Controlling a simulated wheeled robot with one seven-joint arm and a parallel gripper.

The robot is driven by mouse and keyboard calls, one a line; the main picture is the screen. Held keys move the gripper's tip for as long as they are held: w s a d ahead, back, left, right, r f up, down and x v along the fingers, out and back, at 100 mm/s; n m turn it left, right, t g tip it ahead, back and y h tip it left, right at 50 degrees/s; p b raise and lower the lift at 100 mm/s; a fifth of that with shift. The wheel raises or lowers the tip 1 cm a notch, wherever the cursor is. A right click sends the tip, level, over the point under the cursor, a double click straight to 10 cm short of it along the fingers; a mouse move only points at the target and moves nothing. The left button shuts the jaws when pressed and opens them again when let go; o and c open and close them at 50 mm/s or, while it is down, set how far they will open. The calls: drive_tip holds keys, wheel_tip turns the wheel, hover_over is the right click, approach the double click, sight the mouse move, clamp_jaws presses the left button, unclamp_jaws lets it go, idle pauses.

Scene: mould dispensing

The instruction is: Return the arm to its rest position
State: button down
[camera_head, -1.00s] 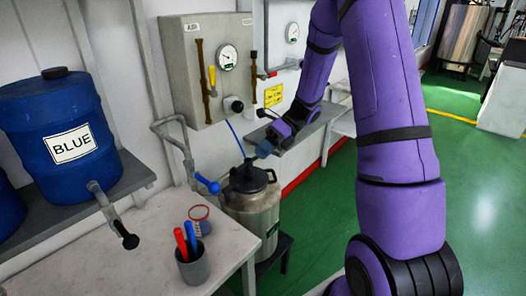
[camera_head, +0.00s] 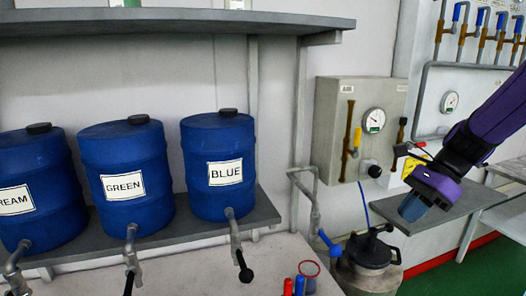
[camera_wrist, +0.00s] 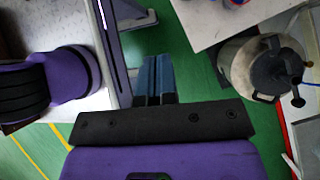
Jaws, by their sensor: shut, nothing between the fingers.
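My purple arm (camera_head: 485,122) reaches in from the right edge in the head view. My gripper (camera_head: 413,208) points down and left, in front of the side shelf and above and to the right of the metal pressure pot (camera_head: 370,262). In the wrist view my gripper (camera_wrist: 154,75) shows its two blue-grey fingers side by side, shut with nothing between them, over the green floor. The pot (camera_wrist: 255,65) is to their right, apart from them. My arm's lower part is out of the head view.
Blue drums marked BLUE (camera_head: 218,180), GREEN (camera_head: 125,185) and CREAM (camera_head: 38,195) stand on a shelf with taps. A grey gauge box (camera_head: 340,100) hangs on the wall. Green floor (camera_wrist: 205,75) is open below.

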drive_tip(key=s+r+n+t+h, duration=0.3)
drive_tip(key=s+r+n, duration=0.2)
drive_tip(key=s+n, duration=0.3)
drive_tip(key=s+r+n+t+h, duration=0.3)
drive_tip(key=s+r+n, duration=0.3)
drive_tip(key=s+n, duration=0.2)
drive_tip(key=shift+s+a+n+t+h, duration=0.2)
drive_tip(key=shift+s+n+t+h, duration=0.3)
drive_tip(key=shift+n, duration=0.8)
drive_tip(key=shift+w+g, duration=0.2)
drive_tip(key=shift+g, duration=0.1)
